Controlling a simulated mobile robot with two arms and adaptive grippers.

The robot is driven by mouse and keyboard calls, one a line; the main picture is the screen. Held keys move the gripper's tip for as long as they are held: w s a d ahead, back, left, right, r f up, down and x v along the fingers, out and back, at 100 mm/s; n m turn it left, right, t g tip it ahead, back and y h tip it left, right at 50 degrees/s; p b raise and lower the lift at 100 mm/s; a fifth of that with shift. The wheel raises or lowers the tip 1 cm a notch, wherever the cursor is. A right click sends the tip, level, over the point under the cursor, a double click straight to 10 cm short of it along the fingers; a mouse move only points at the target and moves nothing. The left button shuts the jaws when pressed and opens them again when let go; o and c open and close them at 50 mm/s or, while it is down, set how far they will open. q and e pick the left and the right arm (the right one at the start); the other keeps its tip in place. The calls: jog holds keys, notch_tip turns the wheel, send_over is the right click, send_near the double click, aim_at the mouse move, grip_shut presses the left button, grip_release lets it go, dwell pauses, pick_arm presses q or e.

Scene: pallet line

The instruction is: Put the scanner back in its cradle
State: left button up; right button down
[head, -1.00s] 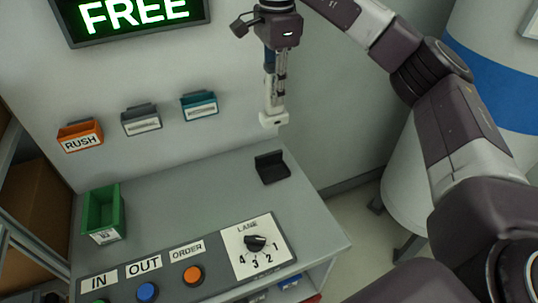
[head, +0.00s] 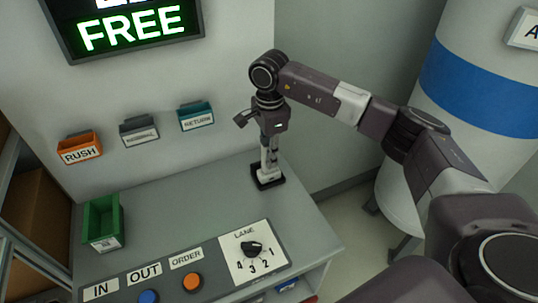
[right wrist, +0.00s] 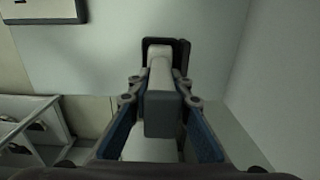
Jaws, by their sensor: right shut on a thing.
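The scanner, with a light body (head: 268,170) and a grey end (right wrist: 160,114), is upright in the fingers of my right gripper (head: 271,143). The right gripper (right wrist: 159,112) is shut on it from above. The scanner's lower end is at the black cradle (head: 256,185) on the bench top. In the right wrist view the cradle (right wrist: 183,52) frames the scanner's far end. I cannot tell whether the scanner is fully seated. My left gripper is in neither view.
The grey bench (head: 180,205) has a lane dial (head: 252,249), an orange button (head: 192,282) and a blue button (head: 148,297) in front. A green bin (head: 103,222) stands at left. Wall holders, including an orange RUSH one (head: 80,150), hang behind. Bench around the cradle is clear.

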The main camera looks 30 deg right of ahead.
jog(key=shift+f, duration=0.4)
jog(key=shift+f, duration=0.1)
jog(key=c, duration=2.1)
grip_release()
jog(key=o, duration=0.3)
jog(key=shift+o, duration=0.2)
notch_tip(320, 180, up, 11)
jog(key=b, duration=0.3)
jog(key=shift+s+b, duration=0.1)
jog(key=shift+b, duration=0.3)
jog(key=shift+r, duration=0.55)
